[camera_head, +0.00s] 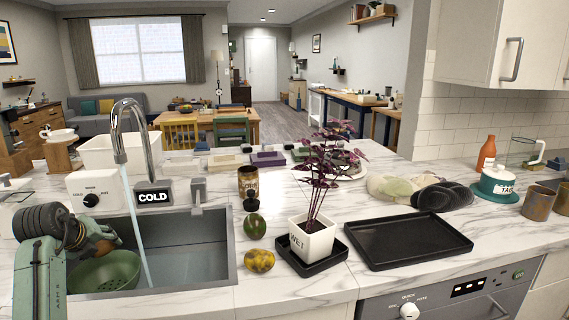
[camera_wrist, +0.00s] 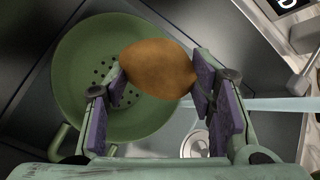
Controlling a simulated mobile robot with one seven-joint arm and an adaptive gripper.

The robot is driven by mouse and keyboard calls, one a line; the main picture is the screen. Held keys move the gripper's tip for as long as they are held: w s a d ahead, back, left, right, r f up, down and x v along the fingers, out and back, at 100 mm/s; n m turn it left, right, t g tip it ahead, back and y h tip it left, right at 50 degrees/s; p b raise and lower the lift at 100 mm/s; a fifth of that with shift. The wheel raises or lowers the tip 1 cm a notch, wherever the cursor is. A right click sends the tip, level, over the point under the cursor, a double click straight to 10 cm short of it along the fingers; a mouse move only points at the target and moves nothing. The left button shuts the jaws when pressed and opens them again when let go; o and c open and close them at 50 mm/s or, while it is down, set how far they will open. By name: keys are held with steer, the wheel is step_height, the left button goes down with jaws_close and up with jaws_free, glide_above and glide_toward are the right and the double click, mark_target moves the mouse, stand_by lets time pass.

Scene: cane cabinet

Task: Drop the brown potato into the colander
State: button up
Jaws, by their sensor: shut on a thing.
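The brown potato (camera_wrist: 158,68) is between the two purple-padded fingers of my gripper (camera_wrist: 160,80) in the wrist view. My gripper is shut on it. The green colander (camera_wrist: 75,65), with small drain holes, lies below the potato, and the potato covers part of its right side and rim. In the head view the colander (camera_head: 112,273) sits in the sink at the lower left. The potato (camera_head: 104,247) shows there just above the colander, partly hidden by my gripper. My arm hides the colander's left part.
Water runs from the tap (camera_head: 152,147) into the grey sink (camera_head: 195,250), right of the colander. A drain (camera_wrist: 197,143) shows in the wrist view. An avocado (camera_head: 255,226), a mottled yellow fruit (camera_head: 260,260), a potted plant (camera_head: 312,240) and a black tray (camera_head: 405,242) stand on the counter.

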steer(key=shift+f, duration=1)
steer(key=o, duration=1.3)
steer(key=shift+o, duration=0.2)
steer(key=v, duration=1.2)
